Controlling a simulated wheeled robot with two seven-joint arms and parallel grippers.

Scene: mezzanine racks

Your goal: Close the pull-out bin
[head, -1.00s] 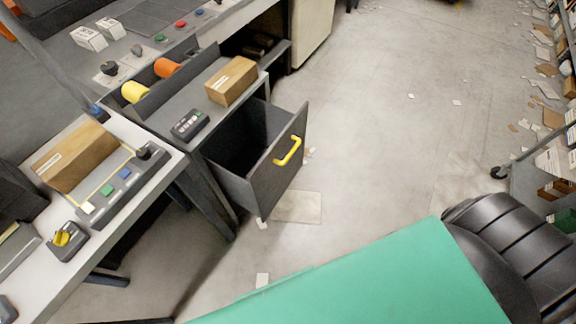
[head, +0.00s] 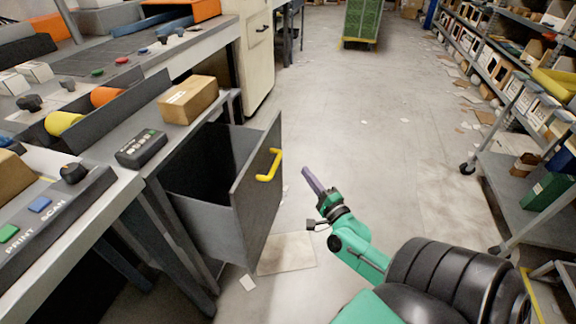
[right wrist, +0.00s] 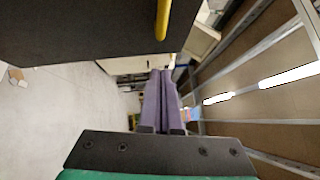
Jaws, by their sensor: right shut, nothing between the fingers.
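The pull-out bin (head: 238,205) is a dark grey drawer under the bench, pulled well out, with its empty-looking inside visible from above. Its front panel carries a yellow handle (head: 269,166). In the right wrist view the dark front panel (right wrist: 90,28) fills the upper left, with the yellow handle (right wrist: 162,18) at the top. My right gripper (head: 311,179) is to the right of the handle, apart from it. Its purple fingers (right wrist: 161,88) are together and hold nothing. My left gripper is not in view.
On the bench above the bin are a cardboard box (head: 188,99) and a black keypad (head: 141,148). A shelf rack (head: 515,185) stands on the right. The aisle floor (head: 370,90) between has free room, with paper scraps. A green cart (head: 362,20) is far back.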

